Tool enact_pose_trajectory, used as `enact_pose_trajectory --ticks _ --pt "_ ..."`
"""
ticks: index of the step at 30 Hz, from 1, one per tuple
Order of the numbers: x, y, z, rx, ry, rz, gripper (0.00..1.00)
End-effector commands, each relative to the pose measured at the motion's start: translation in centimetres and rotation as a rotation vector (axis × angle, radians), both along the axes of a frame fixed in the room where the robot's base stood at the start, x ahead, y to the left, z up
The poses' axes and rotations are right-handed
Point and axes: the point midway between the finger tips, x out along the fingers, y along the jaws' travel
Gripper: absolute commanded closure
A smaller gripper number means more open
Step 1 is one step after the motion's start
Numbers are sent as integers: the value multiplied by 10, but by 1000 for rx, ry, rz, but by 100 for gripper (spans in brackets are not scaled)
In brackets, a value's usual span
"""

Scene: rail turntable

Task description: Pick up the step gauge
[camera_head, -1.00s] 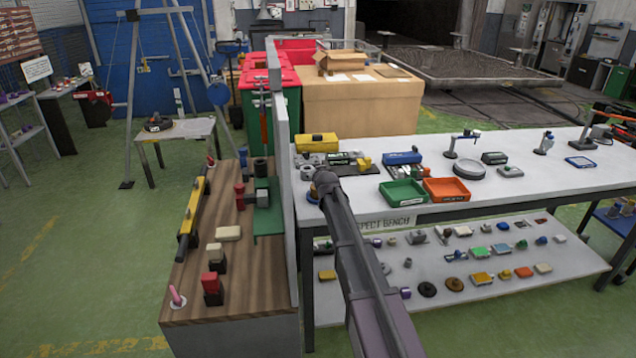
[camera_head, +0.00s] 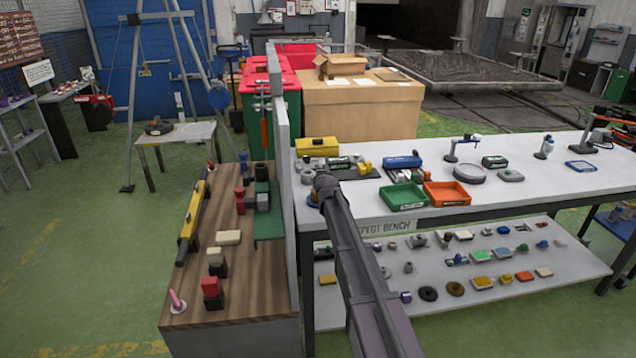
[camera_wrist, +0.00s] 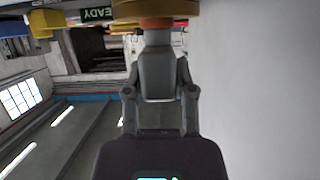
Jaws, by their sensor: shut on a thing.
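In the wrist view my gripper (camera_wrist: 156,32) is shut, its fingers together at the top of the picture. A round, stepped tan and orange-brown piece (camera_wrist: 155,8) sits at the fingertips, cut off by the top edge. I take it to be the step gauge, though its full shape is hidden. In the head view my arm reaches to the near left corner of the white bench (camera_head: 520,180). My wrist covers the fingertips there. A small blue and orange patch shows just left of my wrist; I cannot tell what it is.
A yellow box (camera_head: 317,146), grey cylinders and a dark tray stand just beyond my wrist. Green (camera_head: 404,197) and orange (camera_head: 446,194) bins lie to its right. A tall grey panel (camera_head: 281,190) divides off the wooden bench (camera_head: 240,275) at left.

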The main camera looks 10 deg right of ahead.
Motion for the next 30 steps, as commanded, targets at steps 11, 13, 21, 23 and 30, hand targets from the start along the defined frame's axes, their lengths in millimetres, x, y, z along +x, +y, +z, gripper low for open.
enact_pose_trajectory --ticks 11,13,21,23,30 --pt "0 -1 18 0 -1 -1 100" --pt "0 -1 24 0 -1 -1 100" --pt "0 -1 52 0 -1 -1 100" --pt "0 -1 59 0 -1 -1 100" --pt "0 -1 82 0 -1 -1 100"
